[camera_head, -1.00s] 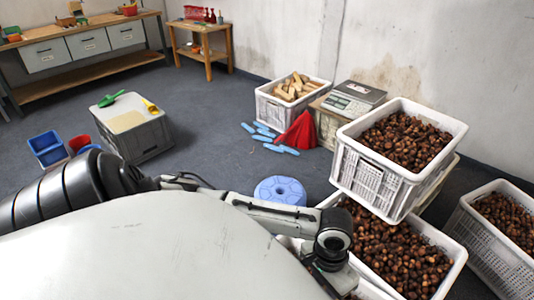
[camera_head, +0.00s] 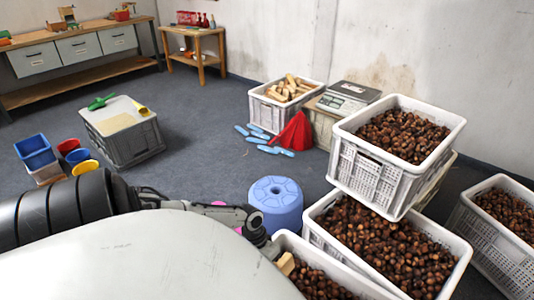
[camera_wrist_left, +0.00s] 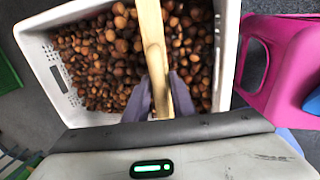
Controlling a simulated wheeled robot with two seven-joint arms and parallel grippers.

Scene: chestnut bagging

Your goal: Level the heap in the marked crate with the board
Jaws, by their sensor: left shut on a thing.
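The board (camera_wrist_left: 152,40) is a pale wooden strip held between the two fingers of my left gripper (camera_wrist_left: 160,98), which is shut on it. In the head view a short end of the board (camera_head: 286,264) shows below my left wrist (camera_head: 258,236). Under it is a white crate (camera_wrist_left: 226,50) full of brown chestnuts (camera_wrist_left: 95,60); a dark label (camera_wrist_left: 58,78) is on its wall. The board hangs over the heap; I cannot tell if it touches. In the head view this crate (camera_head: 330,264) is partly hidden by my body. My right gripper is not in view.
More chestnut crates stand close by: one in front (camera_head: 452,238), one stacked higher (camera_head: 375,172) and one at right (camera_head: 482,232). A blue round stool (camera_head: 276,198) is beside the crates. A pink stool (camera_wrist_left: 290,70) is right in the wrist view. Floor behind is open.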

